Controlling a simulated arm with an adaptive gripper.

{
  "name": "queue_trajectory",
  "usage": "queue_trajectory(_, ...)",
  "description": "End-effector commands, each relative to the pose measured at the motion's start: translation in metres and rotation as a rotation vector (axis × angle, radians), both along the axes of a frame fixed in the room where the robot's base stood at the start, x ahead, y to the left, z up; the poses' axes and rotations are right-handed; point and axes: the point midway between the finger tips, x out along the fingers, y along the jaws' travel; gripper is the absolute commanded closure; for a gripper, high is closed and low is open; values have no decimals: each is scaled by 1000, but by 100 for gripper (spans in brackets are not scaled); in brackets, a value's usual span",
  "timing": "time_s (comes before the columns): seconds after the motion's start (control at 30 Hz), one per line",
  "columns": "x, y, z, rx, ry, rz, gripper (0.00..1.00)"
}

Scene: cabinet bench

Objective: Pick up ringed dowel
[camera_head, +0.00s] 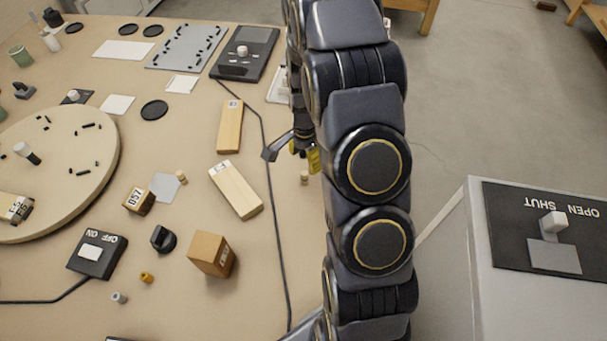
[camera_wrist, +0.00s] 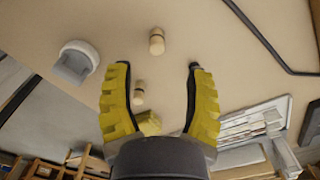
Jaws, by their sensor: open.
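A small wooden dowel (camera_wrist: 157,41) with a faint darker band lies just beyond my fingertips in the wrist view, between their lines. A second small wooden piece (camera_wrist: 139,93) shows between the fingers, nearer the left one. My gripper (camera_wrist: 158,66) is open, with nothing held between its yellow-padded fingers. In the head view my gripper (camera_head: 291,153) is partly hidden by my arm. A small dowel (camera_head: 304,177) stands just below it there. Another small wooden peg (camera_head: 181,176) stands farther left. I cannot tell for certain which pieces match across views.
A black cable (camera_head: 272,200) runs down the table. Wooden blocks (camera_head: 235,190) (camera_head: 212,254) stand left of it. A round board (camera_head: 95,150) lies at far left. In the wrist view, a white round fixture (camera_wrist: 76,60) is at left and a tray (camera_wrist: 250,125) at lower right.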

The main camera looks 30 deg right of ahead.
Motion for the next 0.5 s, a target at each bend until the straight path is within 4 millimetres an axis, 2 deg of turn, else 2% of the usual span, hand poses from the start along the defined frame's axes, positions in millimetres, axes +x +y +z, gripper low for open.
queue_trajectory(0.27, -3, 2, -26, 3, 4, 4, 47)
queue_trajectory(0.5, -5, 3, -60, 3, 5, 5, 47)
